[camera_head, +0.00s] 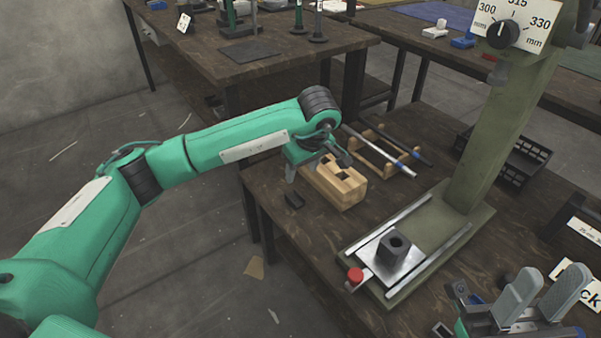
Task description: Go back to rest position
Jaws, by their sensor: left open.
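At the lower right edge, two grey finger-like pads on a dark and green mount look like my right gripper (543,287). The pads stand apart, but the frame cuts off the lower part, so its grip is unclear.
A green press column (490,140) stands on the table. At its base, a dark block (394,248) sits on a metal plate beside a red knob (355,275). A wooden rack with rods (385,150) and a black crate (527,163) lie behind.

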